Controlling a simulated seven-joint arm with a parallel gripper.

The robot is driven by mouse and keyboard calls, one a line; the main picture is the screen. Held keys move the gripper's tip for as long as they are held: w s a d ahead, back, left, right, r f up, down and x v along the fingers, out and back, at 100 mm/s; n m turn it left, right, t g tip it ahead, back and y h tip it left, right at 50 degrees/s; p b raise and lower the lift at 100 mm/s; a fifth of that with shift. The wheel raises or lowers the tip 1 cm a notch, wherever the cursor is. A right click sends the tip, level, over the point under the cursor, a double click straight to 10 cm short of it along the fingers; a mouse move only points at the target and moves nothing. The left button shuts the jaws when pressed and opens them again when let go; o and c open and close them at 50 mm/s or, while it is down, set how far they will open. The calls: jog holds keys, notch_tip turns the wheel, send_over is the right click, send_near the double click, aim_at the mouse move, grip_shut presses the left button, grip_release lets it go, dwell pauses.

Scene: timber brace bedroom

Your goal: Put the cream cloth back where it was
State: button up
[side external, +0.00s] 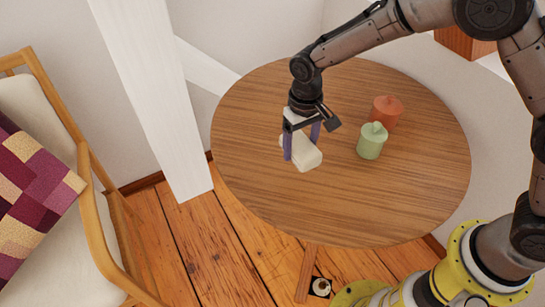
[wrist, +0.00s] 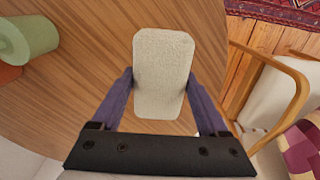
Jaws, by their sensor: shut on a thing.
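The cream cloth (side external: 306,155) is a small rounded block shape. My gripper (side external: 302,152) is shut on it, with one purple finger on each side. In the wrist view the cloth (wrist: 163,72) lies between the two fingers (wrist: 161,85) and extends beyond their tips. It is over the left part of the round wooden table (side external: 400,215). I cannot tell whether it touches the tabletop or hangs just above it.
A white timber brace (side external: 150,90) rises left of the table. A wooden armchair (side external: 95,205) stands further left. The table's front is clear.

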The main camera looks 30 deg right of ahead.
send_over(271, 165)
notch_tip(271, 165, down, 7)
jog(key=shift+s+f, duration=0.1)
jog(key=shift+f, duration=1.75)
jog(key=shift+f, duration=0.2)
jog(key=o, duration=1.1)
jog(key=shift+r, duration=0.15)
notch_tip(271, 165, up, 12)
jog(key=shift+r, duration=0.1)
